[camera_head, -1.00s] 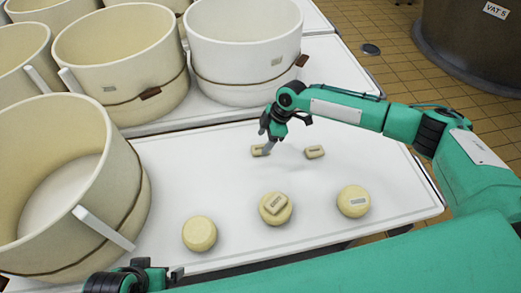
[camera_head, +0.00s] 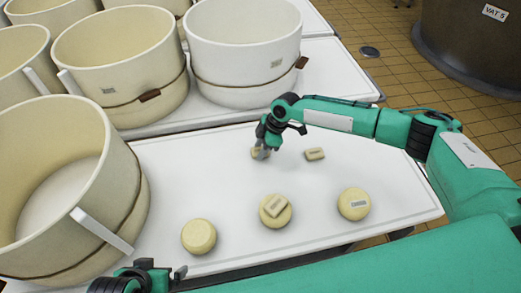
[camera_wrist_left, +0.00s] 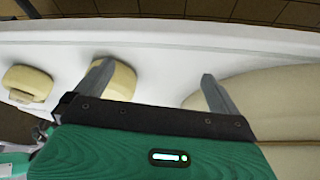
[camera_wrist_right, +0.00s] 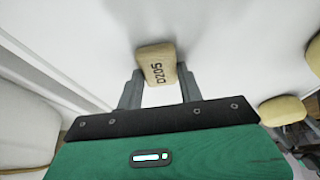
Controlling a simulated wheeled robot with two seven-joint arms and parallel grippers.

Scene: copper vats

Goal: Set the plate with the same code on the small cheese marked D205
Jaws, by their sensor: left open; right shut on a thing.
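My right gripper (camera_head: 262,150) is shut on a small tan plate (camera_head: 254,153) lying at the back of the white table. The right wrist view shows this plate (camera_wrist_right: 157,66) between the fingertips, with D205 readable. A second plate (camera_head: 314,154) lies to its right, code too small to read. Three small round cheeses stand nearer: a left one (camera_head: 199,236) with a bare top, a middle one (camera_head: 283,218) with a plate (camera_head: 273,205) on it, and a right one (camera_head: 353,204) with a grey label. I cannot read their codes. My left gripper (camera_wrist_left: 155,85) is open and empty.
A large cream tub (camera_head: 60,190) stands on the left of the white table (camera_head: 395,205). Several more tubs (camera_head: 245,50) stand behind, on another table. A dark vat (camera_head: 470,50) is at the back right. The table between the plates and cheeses is clear.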

